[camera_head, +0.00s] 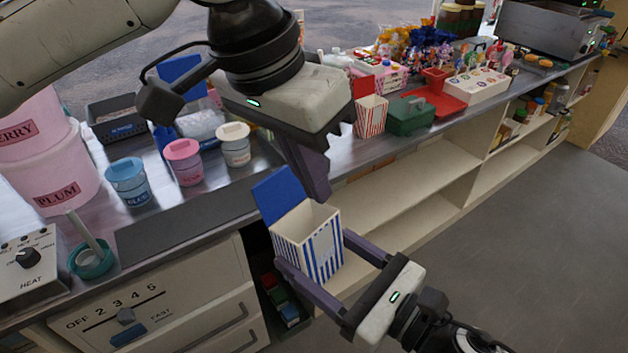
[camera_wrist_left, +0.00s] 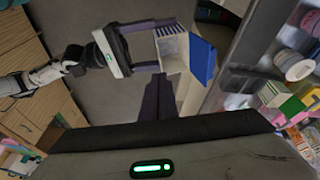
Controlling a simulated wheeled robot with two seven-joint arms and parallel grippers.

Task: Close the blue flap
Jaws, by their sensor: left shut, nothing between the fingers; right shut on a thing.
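A blue-and-white striped box (camera_head: 318,250) has a blue flap (camera_head: 280,194) that stands up, open, on its left side. My right gripper (camera_head: 308,262) is shut on the box, one finger on each side, and holds it upright in front of the counter edge. My left gripper (camera_head: 322,190) is shut and empty, just above and beyond the box, close to the flap. The left wrist view shows the box (camera_wrist_left: 172,48) with its open top and the blue flap (camera_wrist_left: 203,60) beyond the left fingers (camera_wrist_left: 158,98). I cannot tell whether the left fingers touch the flap.
Blue, pink and white tubs (camera_head: 184,160) stand on the metal counter (camera_head: 190,228) at left. A red-striped box (camera_head: 371,116), a green case (camera_head: 408,117) and a red tray (camera_head: 440,98) sit to the right. Shelves (camera_head: 400,190) lie below. The floor at right is clear.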

